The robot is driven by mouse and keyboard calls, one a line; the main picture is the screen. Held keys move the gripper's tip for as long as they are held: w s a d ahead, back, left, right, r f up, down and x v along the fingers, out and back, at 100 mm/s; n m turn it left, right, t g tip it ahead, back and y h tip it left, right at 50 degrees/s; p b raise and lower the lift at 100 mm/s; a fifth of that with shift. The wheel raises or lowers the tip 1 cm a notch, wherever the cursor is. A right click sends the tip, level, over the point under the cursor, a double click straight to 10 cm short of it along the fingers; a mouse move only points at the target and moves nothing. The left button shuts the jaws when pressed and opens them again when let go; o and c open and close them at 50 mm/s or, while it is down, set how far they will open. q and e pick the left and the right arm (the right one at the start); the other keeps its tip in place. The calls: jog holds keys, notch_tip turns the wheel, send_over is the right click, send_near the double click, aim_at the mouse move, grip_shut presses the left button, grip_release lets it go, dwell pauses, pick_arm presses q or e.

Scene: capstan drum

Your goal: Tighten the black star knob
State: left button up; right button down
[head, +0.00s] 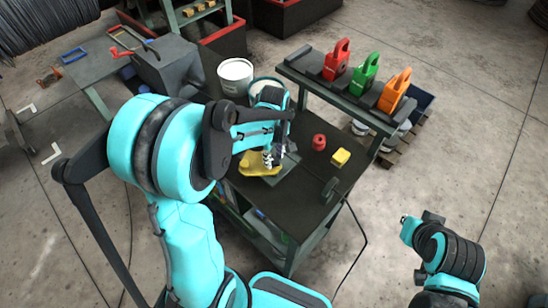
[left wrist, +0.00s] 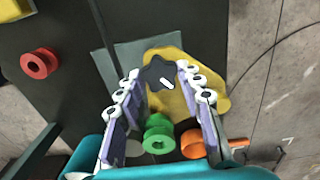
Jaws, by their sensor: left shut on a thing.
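The black star knob (left wrist: 154,72) shows between my left fingertips in the left wrist view, over a yellow part (left wrist: 178,90). A pale mark lies on the knob. My left gripper (left wrist: 159,70) is shut on the knob, a finger on either side. In the head view the left gripper (head: 271,157) points down at the yellow part (head: 256,168) on the dark bench, and hides the knob there. My right gripper (head: 432,217) is at the lower right, away from the bench; its fingers are too unclear to read.
A red spool (head: 319,142) and a yellow block (head: 340,157) stand on the bench (head: 308,185) right of the gripper. Red, green (head: 364,75) and orange padlock-shaped pieces stand on a raised shelf behind. A white bucket (head: 235,76) is behind my left arm. A cable hangs at the right.

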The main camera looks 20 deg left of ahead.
pick_arm(q)
jog(key=m+b, duration=0.1)
jog(key=m, duration=0.5)
jog(key=m+b, duration=0.1)
jog(key=m, duration=0.5)
jog(key=shift+m, duration=0.3)
jog(key=m, duration=0.6)
jog(key=shift+b, duration=0.3)
jog(key=m, duration=0.6)
jog(key=shift+m, duration=0.4)
jog(key=o, duration=1.2)
jog(key=shift+c, duration=0.2)
